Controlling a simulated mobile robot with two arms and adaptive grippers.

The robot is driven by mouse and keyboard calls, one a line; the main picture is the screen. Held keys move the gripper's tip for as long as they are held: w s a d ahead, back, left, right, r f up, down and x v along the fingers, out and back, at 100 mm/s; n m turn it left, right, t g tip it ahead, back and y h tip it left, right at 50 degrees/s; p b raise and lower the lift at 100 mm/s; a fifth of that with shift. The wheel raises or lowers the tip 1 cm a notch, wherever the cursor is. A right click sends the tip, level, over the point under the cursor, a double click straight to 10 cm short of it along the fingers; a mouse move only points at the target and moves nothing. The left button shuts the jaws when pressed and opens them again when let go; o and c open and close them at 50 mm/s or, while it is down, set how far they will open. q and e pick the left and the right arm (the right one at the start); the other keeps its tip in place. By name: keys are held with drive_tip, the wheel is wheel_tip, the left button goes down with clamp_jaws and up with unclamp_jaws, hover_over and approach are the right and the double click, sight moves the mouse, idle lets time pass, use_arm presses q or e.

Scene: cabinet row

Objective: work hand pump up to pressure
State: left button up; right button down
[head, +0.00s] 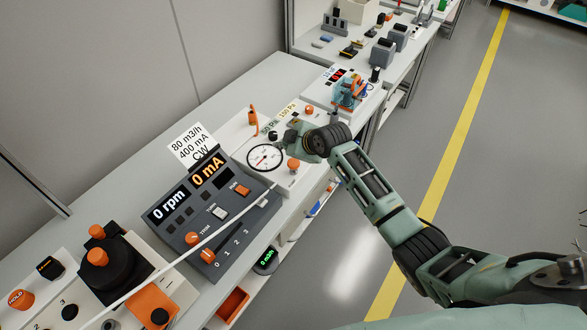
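A white unit with a round dial gauge (265,158) stands on the bench in the middle of the head view. The dial has a red needle, but the value is too small to read. An upright orange lever (253,117) stands at the unit's back, and an orange knob (293,165) sits right of the dial. I cannot tell which part is the pump handle. My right gripper (290,138) is over the unit, just right of and behind the dial. Its wrist hides part of the unit, and its fingers are too unclear to show open or shut. My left gripper is out of view.
A dark control panel (212,210) showing 0 rpm and 0 mA stands nearer, with a card (192,145) behind it. A thin white rod (190,252) crosses the panel. The floor (350,235) at right is clear.

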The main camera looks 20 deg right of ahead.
sight(294, 166)
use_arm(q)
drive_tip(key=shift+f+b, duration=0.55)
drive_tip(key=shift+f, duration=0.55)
use_arm(e)
drive_tip(key=shift+f, duration=1.55)
drive_tip(key=shift+f, duration=0.1)
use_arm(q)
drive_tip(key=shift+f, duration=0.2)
use_arm(e)
drive_tip(key=shift+f, duration=0.3)
use_arm(q)
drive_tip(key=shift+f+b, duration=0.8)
drive_tip(key=shift+b, duration=0.2)
use_arm(e)
drive_tip(key=shift+f, duration=1.15)
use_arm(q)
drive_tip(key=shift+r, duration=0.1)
use_arm(e)
drive_tip(key=shift+r, duration=0.1)
use_arm(q)
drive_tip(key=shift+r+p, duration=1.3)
drive_tip(key=shift+p, duration=0.1)
use_arm(e)
drive_tip(key=shift+r, duration=1.5)
